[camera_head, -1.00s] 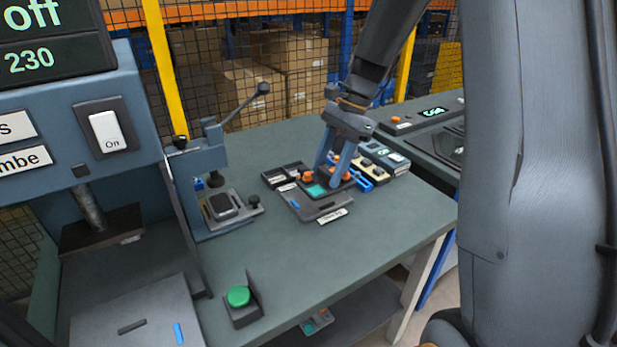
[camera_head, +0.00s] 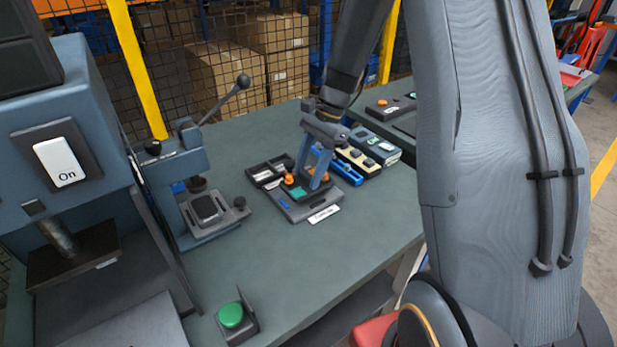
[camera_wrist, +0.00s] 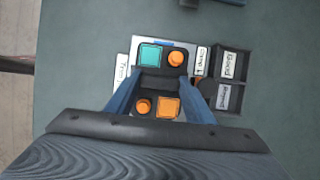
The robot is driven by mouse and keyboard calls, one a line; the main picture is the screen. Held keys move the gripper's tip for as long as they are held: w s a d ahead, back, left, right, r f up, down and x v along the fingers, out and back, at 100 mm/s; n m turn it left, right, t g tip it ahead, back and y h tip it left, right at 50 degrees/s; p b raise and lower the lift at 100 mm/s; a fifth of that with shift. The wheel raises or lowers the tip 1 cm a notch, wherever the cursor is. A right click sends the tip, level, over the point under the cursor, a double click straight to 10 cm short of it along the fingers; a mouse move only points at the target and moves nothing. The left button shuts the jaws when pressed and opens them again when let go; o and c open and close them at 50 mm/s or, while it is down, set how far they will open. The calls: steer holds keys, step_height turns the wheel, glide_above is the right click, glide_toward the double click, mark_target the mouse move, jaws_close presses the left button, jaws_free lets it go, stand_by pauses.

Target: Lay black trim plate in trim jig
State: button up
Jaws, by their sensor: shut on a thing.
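My gripper (camera_wrist: 160,88), with two blue fingers, is shut on the black trim plate (camera_wrist: 160,82). It also shows in the head view (camera_head: 311,178), low over the grey trim jig (camera_head: 300,210). In the wrist view the plate lies between the fingertips, with a teal square (camera_wrist: 150,55) and orange knob (camera_wrist: 176,59) beyond it, and an orange square (camera_wrist: 168,107) and smaller orange knob (camera_wrist: 143,106) on the near side. The fingers partly hide the jig. I cannot tell whether the plate touches it.
A black two-compartment tray (camera_wrist: 232,82) with labels stands beside the jig. A blue holder (camera_head: 347,172) and a grey device (camera_head: 376,146) stand to its right. A lever clamp press (camera_head: 205,208) stands left, and a green button (camera_head: 231,315) near the front. The bench middle is clear.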

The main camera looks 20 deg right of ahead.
steer(key=shift+f, duration=1.35)
steer(key=shift+f, duration=0.1)
steer(key=o, duration=1.1)
steer(key=b+v, duration=0.3)
steer(key=v, duration=0.9)
steer(key=s+a+f+n+t+h, duration=0.1)
steer(key=s+a+f+n+h, duration=0.1)
steer(key=s+n, duration=0.5)
steer(key=s+a+f+n+t+h, duration=0.1)
steer(key=s+a+f+n+h, duration=0.1)
steer(key=s+n, duration=0.5)
steer(key=s+a+f, duration=0.1)
steer(key=s+f, duration=0.1)
steer(key=s, duration=0.3)
steer(key=shift+t, duration=0.3)
